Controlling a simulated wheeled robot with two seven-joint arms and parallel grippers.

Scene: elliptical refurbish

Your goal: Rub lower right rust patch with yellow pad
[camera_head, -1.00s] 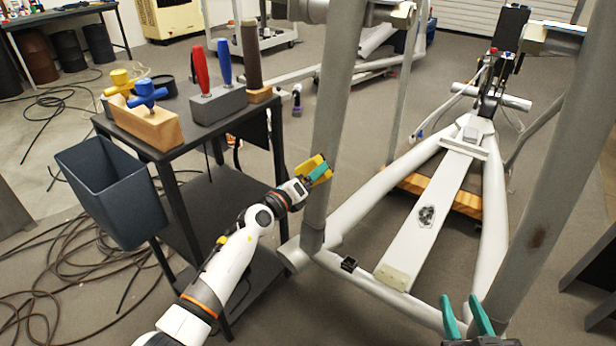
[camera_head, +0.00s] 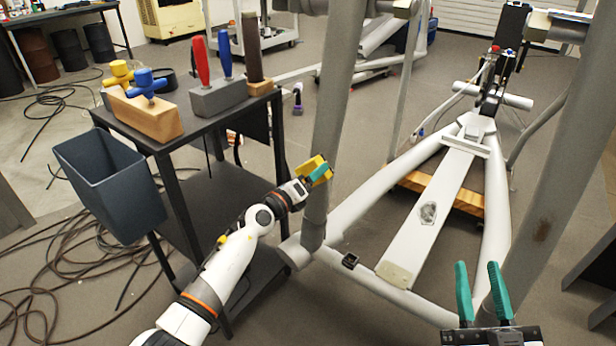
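The yellow pad (camera_head: 313,167) is in my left gripper (camera_head: 318,175), whose teal fingers are closed on it. The pad is beside the left grey upright; I cannot tell whether it touches. A small brown rust patch (camera_head: 541,231) shows on the right grey upright, in its lower part. My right gripper (camera_head: 478,285) is at the bottom right, fingers pointing up and apart, with nothing between them. It is below and left of the rust patch. A grey worn patch (camera_head: 428,212) shows on the flat middle beam of the frame.
The elliptical frame (camera_head: 350,211) fills the right side, with uprights and tubes close to both arms. A black cart (camera_head: 190,128) at left carries wooden blocks and red and blue handled tools. A dark bin (camera_head: 110,190) hangs on it. Cables lie on the floor at left.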

